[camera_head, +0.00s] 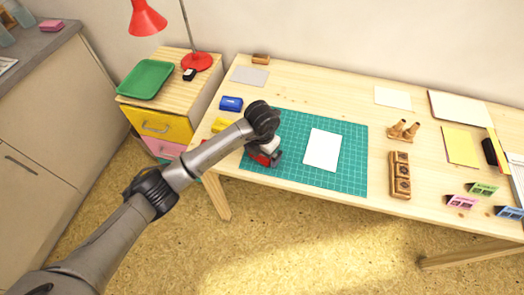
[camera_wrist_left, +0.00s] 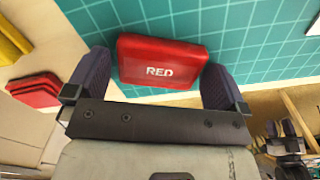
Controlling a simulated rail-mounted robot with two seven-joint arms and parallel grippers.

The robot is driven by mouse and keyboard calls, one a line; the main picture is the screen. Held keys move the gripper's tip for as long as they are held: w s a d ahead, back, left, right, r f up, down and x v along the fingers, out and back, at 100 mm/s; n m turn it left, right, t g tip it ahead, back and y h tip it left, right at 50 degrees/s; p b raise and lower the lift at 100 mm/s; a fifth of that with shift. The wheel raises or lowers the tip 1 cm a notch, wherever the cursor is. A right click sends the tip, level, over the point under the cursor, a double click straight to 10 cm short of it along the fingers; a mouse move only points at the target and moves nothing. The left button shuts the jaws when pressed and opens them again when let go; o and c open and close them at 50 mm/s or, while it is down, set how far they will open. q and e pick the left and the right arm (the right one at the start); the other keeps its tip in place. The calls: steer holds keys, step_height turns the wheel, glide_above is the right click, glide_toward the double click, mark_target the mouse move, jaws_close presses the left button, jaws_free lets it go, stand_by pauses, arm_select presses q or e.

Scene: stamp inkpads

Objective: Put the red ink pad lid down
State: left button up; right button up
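The red ink pad lid (camera_wrist_left: 163,60), marked RED, sits between the two fingers of my left gripper (camera_wrist_left: 158,82) in the left wrist view. In the head view the left gripper (camera_head: 266,156) and the lid are over the left front part of the green mat. Whether the lid touches the mat is unclear. Another red piece (camera_wrist_left: 38,92) lies left of the gripper on the bare wood in the wrist view. A dark mechanical part at the wrist view's lower right may be my right gripper (camera_wrist_left: 285,138).
The green cutting mat (camera_head: 345,178) carries a white sheet (camera_head: 323,150). A blue pad (camera_head: 231,103) and a yellow pad (camera_head: 221,124) lie left of the mat. Wooden stamps (camera_head: 399,176) stand to its right.

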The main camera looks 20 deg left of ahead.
arm_select(q)
step_height(320, 180, up, 12)
steer(key=p, duration=0.3)
steer(key=shift+r+p, duration=0.2)
steer(key=shift+p, duration=0.15)
